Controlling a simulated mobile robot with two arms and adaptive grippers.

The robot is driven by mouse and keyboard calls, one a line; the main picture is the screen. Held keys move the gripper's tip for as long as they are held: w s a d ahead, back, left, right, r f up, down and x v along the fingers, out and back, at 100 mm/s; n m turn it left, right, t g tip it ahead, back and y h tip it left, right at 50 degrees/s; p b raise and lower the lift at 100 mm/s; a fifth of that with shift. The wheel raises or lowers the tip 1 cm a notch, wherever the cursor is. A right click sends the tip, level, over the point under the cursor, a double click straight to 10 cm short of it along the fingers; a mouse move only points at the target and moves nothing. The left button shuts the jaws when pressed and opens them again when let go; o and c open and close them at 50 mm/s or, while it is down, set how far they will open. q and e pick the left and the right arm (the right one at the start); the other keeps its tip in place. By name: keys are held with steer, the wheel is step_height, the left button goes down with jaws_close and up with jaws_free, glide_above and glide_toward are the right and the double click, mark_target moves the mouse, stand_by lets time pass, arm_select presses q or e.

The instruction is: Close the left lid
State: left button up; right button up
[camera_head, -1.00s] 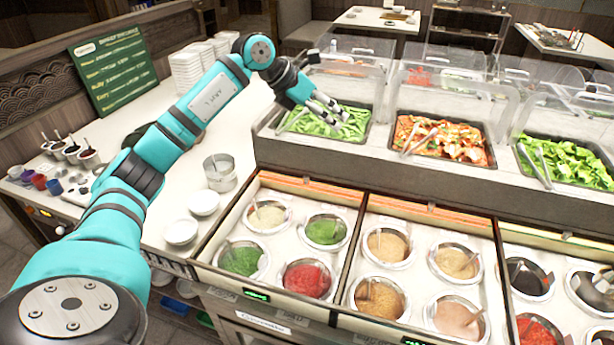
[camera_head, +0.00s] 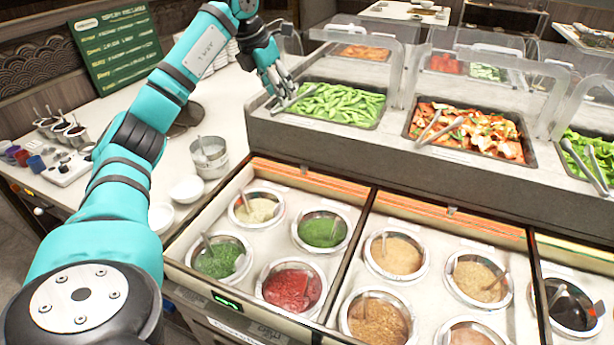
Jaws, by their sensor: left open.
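My left gripper (camera_head: 279,88) is open and empty, with its fingers pointing down beside the left end of the green vegetable tray (camera_head: 338,104), close to its tongs (camera_head: 292,100). A clear cover (camera_head: 352,35) stands raised above the back of that tray; the gripper is left of it, with no clear contact. The left sauce well section (camera_head: 337,192) is uncovered and shows white, green and red sauces in round wells. An orange-edged strip (camera_head: 310,181) runs along its back; I cannot tell whether this is a folded lid. My right gripper is out of view.
A tray of red and white food (camera_head: 470,130) with tongs lies to the right, under another clear cover (camera_head: 487,42). A menu board (camera_head: 116,48) stands behind.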

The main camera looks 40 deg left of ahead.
arm_select(q)
steer(key=s+f+b+x, duration=0.1)
steer(key=b+x, duration=0.3)
steer(key=x, duration=0.2)
steer(key=b, duration=0.4)
glide_toward(303, 167)
steer(key=x, duration=0.9)
steer(key=shift+w+f, duration=0.25)
steer(key=shift+f, duration=0.05)
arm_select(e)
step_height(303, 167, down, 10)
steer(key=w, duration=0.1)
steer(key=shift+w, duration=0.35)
arm_select(q)
jaws_close()
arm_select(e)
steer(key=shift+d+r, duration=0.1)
